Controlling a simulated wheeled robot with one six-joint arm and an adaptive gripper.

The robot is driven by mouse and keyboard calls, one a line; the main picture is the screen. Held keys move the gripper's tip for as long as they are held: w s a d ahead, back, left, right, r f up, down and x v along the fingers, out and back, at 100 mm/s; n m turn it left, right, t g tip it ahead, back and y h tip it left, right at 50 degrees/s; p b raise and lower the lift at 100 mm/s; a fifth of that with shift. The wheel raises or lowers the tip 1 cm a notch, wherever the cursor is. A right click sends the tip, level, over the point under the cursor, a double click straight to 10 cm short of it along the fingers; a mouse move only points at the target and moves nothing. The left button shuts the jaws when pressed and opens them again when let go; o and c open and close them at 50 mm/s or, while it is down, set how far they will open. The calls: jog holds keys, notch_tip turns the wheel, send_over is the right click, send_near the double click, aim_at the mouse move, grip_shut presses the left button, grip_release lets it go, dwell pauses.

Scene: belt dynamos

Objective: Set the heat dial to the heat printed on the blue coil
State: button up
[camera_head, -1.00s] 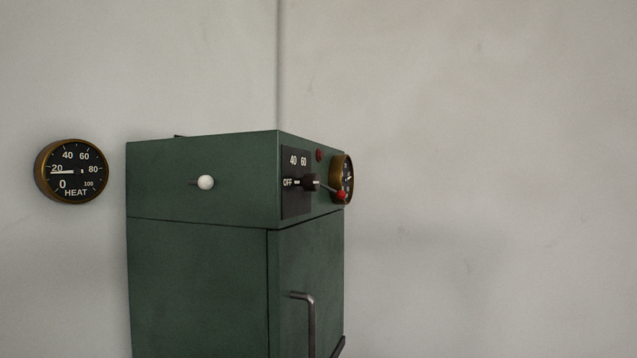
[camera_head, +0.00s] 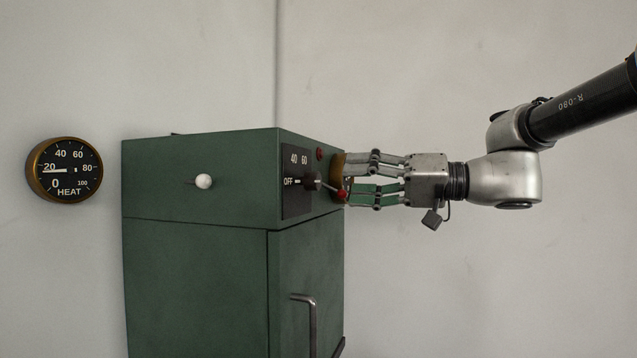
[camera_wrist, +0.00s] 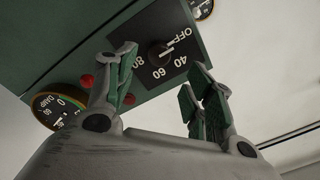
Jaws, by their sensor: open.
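The heat dial (camera_head: 311,181) is a dark knob on a black plate marked OFF, 40 and 60, on the front of the green cabinet. In the wrist view the dial (camera_wrist: 159,51) shows OFF, 40, 60 and 80, and its white pointer mark faces OFF. My gripper (camera_head: 347,178) is open at the cabinet's front, right of the dial. In the wrist view my gripper (camera_wrist: 160,68) has its green-padded fingers spread on either side of the dial's line, with the knob beyond them and no contact visible. The blue coil is in neither view.
The green cabinet (camera_head: 195,275) has a door handle (camera_head: 311,322) and a white-knobbed rod (camera_head: 203,181). A red-balled lever (camera_head: 341,195) sits close to my fingers. A HEAT gauge (camera_head: 64,170) on the wall reads near 20. A DAMP gauge (camera_wrist: 60,108) is beside the plate.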

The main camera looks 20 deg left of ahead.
aim_at(319, 182)
jog(key=shift+n, duration=0.3)
jog(key=a, duration=0.7)
jog(key=shift+w+a+f, duration=0.15)
jog(key=shift+a, duration=0.25)
jog(key=c, duration=1)
